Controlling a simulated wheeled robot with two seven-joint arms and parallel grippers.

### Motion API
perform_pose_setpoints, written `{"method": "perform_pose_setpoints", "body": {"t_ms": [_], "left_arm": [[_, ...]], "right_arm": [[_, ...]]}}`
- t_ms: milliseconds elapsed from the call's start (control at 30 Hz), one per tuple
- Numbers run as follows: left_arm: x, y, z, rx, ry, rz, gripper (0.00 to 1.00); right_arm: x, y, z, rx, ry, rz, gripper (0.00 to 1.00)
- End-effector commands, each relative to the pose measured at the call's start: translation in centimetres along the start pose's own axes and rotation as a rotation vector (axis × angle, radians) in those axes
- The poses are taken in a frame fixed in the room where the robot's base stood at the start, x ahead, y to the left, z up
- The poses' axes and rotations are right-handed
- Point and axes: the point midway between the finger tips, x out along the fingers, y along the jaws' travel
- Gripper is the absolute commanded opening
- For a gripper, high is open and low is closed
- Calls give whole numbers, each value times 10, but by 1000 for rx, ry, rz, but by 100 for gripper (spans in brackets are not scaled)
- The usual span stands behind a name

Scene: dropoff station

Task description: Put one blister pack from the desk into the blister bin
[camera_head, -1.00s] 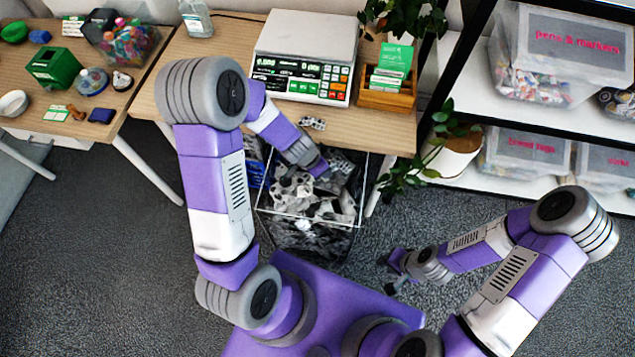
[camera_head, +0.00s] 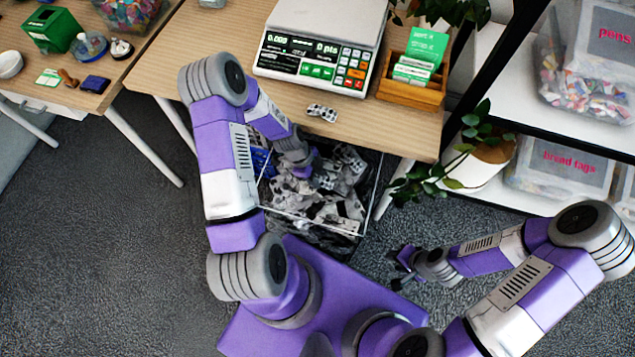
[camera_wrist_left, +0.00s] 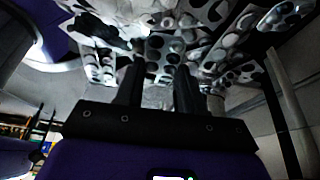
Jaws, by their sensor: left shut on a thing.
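A blister pack (camera_head: 322,112) lies on the desk (camera_head: 225,78) near its front edge, below the scale. The blister bin (camera_head: 364,212) is clear-walled, stands at the desk's front edge and holds many grey and white blister packs (camera_head: 345,210). My left gripper (camera_head: 302,168) is at the back part of the bin's opening. In the left wrist view its fingers (camera_wrist_left: 158,75) are shut on a blister pack, which is hard to tell from the packs behind it. My right gripper (camera_head: 400,268) is low over the floor, right of the bin, with its fingers apart and empty.
A scale (camera_head: 322,45) and a wooden card box (camera_head: 412,90) stand on the desk. A plant (camera_head: 480,160) and a shelf with labelled boxes (camera_head: 560,165) are at the right. A second table (camera_head: 30,75) with small items is at the left. Carpet (camera_head: 100,240) is clear at left.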

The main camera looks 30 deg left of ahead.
Motion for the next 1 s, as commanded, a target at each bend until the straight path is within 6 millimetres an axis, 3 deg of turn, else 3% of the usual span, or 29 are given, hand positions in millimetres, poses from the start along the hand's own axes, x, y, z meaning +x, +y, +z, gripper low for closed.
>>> {"method": "perform_pose_setpoints", "body": {"t_ms": [300,667,700,867,1000], "left_arm": [[35,0,15,-2,-1,0,10],[38,0,16,-1,-1,0,10],[38,0,16,-1,-1,0,41],[38,0,16,-1,-1,-1,63],[38,0,16,-1,-1,-1,63]], "right_arm": [[15,6,-1,0,0,0,36],[14,5,-1,0,0,0,36],[14,5,-1,0,0,0,36],[14,5,-1,0,0,0,36],[14,5,-1,0,0,0,36]]}}
